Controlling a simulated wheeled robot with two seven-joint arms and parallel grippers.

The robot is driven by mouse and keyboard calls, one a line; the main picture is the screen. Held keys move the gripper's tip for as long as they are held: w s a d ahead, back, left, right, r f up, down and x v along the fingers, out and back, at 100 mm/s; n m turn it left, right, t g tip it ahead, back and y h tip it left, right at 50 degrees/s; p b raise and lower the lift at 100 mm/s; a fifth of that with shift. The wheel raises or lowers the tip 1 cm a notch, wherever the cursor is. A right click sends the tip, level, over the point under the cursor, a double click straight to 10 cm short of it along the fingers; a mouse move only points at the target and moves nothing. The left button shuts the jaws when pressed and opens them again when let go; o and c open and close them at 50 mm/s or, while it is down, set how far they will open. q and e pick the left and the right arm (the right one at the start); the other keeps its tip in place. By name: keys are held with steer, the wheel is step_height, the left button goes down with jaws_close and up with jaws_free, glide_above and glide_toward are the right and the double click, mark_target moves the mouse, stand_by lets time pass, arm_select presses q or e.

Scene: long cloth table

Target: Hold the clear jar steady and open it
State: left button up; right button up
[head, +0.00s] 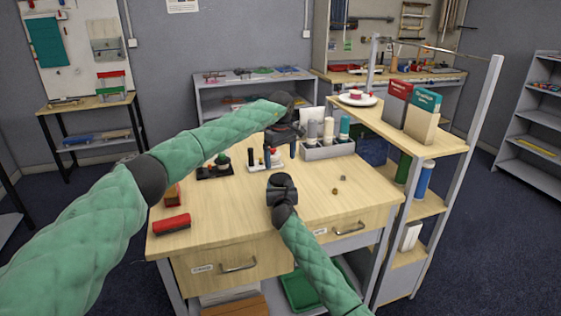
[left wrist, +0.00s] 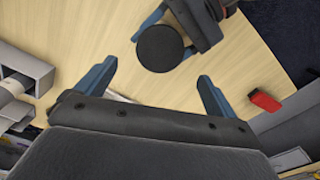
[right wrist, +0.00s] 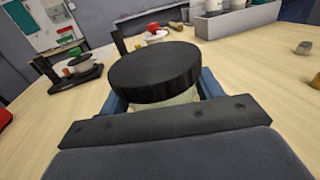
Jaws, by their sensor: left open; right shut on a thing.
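The jar has a wide black lid (right wrist: 155,68) and a pale, see-through body (right wrist: 172,108), mostly hidden under the lid in the right wrist view. My right gripper (right wrist: 160,100) is shut around the jar's body, with one blue finger on each side. In the left wrist view the round lid (left wrist: 160,48) shows from above, beside my right gripper. My left gripper (left wrist: 157,74) is open and empty, its fingers apart. In the head view my left gripper (head: 280,152) hangs above and beyond my right gripper (head: 281,187). The lid looks seated on the jar.
A red object (head: 172,224) lies at the table's left front. Dark stands with small parts (head: 214,170) and a grey bin of cylinders (head: 328,150) stand behind. The front middle of the wooden tabletop (head: 235,220) is clear.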

mark_target(281, 177)
arm_select(q)
steer(key=shift+f, duration=3.9)
steer(key=c, duration=1)
steer(key=shift+n, duration=1.7)
steer(key=shift+c, duration=0.2)
steer(key=o, duration=1.1)
steer(key=shift+c, duration=0.2)
